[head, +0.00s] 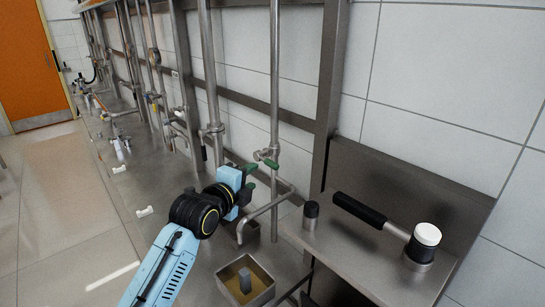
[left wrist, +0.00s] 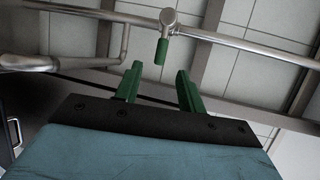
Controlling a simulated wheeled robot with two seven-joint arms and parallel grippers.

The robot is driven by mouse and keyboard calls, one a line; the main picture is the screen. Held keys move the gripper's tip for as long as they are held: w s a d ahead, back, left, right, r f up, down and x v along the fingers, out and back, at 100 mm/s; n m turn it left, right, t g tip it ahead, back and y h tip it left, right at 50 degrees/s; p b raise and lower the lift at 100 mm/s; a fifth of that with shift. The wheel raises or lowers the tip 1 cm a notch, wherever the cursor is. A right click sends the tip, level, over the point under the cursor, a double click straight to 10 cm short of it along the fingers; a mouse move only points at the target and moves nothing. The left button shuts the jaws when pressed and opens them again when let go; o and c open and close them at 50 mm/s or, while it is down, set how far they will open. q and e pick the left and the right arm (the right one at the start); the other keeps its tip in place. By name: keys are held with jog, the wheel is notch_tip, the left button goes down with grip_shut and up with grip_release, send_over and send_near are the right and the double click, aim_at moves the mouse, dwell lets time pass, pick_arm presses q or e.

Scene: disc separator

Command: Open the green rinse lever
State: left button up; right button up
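The green rinse lever (head: 272,163) sits on a valve fitting on the vertical steel pipe near the middle of the head view. In the left wrist view the lever (left wrist: 162,51) shows as a short green handle on the metal fitting, just beyond the fingertips and roughly between them. My left gripper (head: 254,177) is just left of the lever, its blue body and green fingers close to the pipe. In the left wrist view the gripper (left wrist: 158,72) is open, with a clear gap between its green fingers and nothing in it. My right gripper is not in view.
A bent steel spout (head: 265,208) hangs below the valve over a square metal basin (head: 265,294). A metal shelf (head: 340,255) at right carries a black-handled tool (head: 360,209) and a white-topped cylinder (head: 427,235). Further pipes and rails line the tiled wall. Open floor (head: 50,220) lies left.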

aim_at(270, 165)
pick_arm(q)
jog(key=x, duration=0.7)
jog(key=shift+s+d+r, duration=0.15)
jog(key=shift+d, duration=0.15)
jog(key=shift+x, duration=0.95)
jog(key=shift+w+d, duration=0.15)
jog(key=shift+w, duration=0.25)
jog(key=shift+w+d+b, duration=0.25)
jog(key=shift+w+b, duration=0.05)
jog(key=shift+w, duration=0.45)
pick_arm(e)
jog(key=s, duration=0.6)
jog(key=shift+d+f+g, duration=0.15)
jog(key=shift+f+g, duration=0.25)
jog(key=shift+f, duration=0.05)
pick_arm(q)
jog(key=shift+c, duration=0.3)
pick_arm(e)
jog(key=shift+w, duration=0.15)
pick_arm(q)
grip_shut()
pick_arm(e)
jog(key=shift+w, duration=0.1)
